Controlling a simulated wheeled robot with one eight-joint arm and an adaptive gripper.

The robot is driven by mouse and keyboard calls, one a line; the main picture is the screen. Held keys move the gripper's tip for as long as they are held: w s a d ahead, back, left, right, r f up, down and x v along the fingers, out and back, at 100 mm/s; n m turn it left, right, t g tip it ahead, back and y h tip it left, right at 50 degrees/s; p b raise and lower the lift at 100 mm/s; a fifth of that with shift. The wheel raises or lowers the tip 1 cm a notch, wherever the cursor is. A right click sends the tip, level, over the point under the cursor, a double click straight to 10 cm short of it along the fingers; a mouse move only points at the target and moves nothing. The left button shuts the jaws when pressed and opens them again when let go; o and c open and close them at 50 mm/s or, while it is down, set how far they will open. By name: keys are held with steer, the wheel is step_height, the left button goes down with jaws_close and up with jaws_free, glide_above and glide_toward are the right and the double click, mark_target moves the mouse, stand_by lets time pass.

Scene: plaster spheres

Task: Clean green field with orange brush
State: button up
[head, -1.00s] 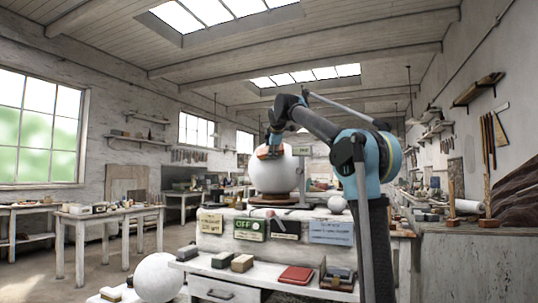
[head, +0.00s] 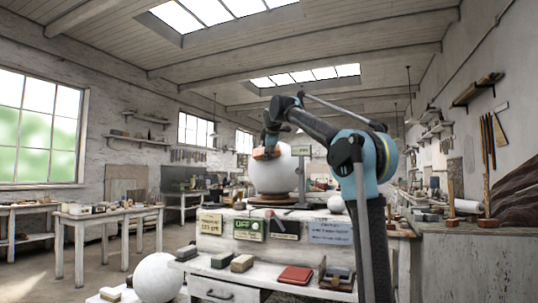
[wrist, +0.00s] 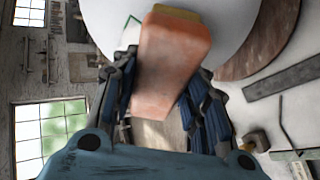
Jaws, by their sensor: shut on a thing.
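My gripper (wrist: 160,95) is shut on an orange brush (wrist: 172,65), a block with a yellowish far end. In the head view the brush (head: 266,153) is at the upper left side of a large white plaster sphere (head: 278,178). In the wrist view the brush's far end overlaps the sphere (wrist: 232,25); I cannot tell whether it touches. A green-edged field (wrist: 129,30) shows on the sphere just left of the brush, which partly hides it. In the head view the field does not show.
The sphere rests on a round brown stand (head: 272,200) on a white bench (head: 215,222). A small sign (head: 301,151) stands close to the sphere's right. Blocks and a red book (head: 295,275) lie on the lower front shelf. Another white sphere (head: 157,278) is at lower left.

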steer(key=shift+w+a+f, duration=0.1)
steer(key=shift+a+f, duration=0.05)
steer(key=shift+a, duration=0.35)
steer(key=shift+w+a+f, duration=0.1)
steer(key=shift+a, duration=0.4)
steer(key=shift+d, duration=0.15)
steer(key=shift+s+d+r, duration=0.1)
steer(key=shift+d+r, duration=0.05)
steer(key=shift+d, duration=0.5)
steer(key=shift+s+d+r, duration=0.1)
steer(key=shift+d+r, duration=0.1)
steer(key=shift+d, duration=0.5)
steer(key=shift+s+d+r, duration=0.1)
steer(key=shift+d+r, duration=0.05)
steer(key=shift+d, duration=0.5)
steer(key=shift+a, duration=0.1)
steer(key=shift+w+a+f, duration=0.1)
steer(key=shift+a+f, duration=0.05)
steer(key=shift+a, duration=0.55)
steer(key=shift+w+a+f, duration=0.1)
steer(key=shift+a+f, duration=0.1)
steer(key=shift+a, duration=0.45)
steer(key=shift+w+a+f, duration=0.1)
steer(key=shift+a+f, duration=0.05)
steer(key=shift+a, duration=0.55)
steer(key=shift+s+d+r, duration=0.6)
steer(key=shift+s+d, duration=0.2)
steer(key=shift+d, duration=0.15)
